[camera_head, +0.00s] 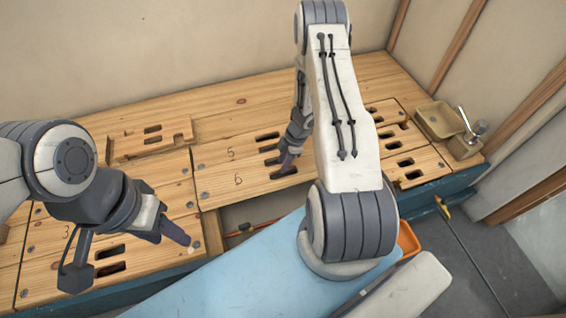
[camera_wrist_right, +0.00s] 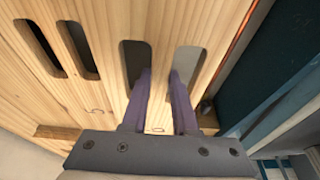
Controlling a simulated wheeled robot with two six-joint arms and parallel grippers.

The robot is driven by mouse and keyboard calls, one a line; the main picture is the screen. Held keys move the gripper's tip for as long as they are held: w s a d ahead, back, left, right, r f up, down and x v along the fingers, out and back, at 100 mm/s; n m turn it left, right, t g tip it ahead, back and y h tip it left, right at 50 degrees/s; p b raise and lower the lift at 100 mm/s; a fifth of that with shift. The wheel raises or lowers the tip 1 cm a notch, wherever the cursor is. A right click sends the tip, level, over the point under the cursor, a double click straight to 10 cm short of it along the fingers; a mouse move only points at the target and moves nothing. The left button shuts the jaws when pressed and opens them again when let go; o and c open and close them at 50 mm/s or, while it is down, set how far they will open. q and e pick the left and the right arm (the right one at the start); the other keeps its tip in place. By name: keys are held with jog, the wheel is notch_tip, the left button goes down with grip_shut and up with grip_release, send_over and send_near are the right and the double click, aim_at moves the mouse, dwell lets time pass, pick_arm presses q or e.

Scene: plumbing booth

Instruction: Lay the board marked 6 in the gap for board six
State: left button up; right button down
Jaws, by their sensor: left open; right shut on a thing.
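The board marked 6 (camera_head: 222,188) lies along the near side of the board marked 5 (camera_head: 215,160) in the head view. My right gripper (camera_head: 286,162) is shut on the wood between the two slots of board 6. In the right wrist view its two fingers (camera_wrist_right: 160,85) reach into those slots, one in each. An open gap (camera_head: 232,216) with a pipe inside shows along the near edge of board 6. I cannot tell whether the board is flush with its neighbours or slightly raised. My left gripper (camera_head: 131,258) is open and empty above the left boards.
A loose notched board (camera_head: 165,140) lies on top of the bench at the back left. An orange container (camera_head: 408,240) is partly hidden behind my right arm.

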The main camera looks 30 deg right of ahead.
jog(key=shift+f, duration=0.6)
jog(key=shift+f, duration=0.35)
jog(key=shift+f+b, duration=0.3)
jog(key=shift+f, duration=0.25)
jog(key=shift+r, duration=0.1)
jog(key=shift+p, duration=0.4)
jog(key=shift+f, duration=0.25)
jog(key=c, duration=0.6)
grip_release()
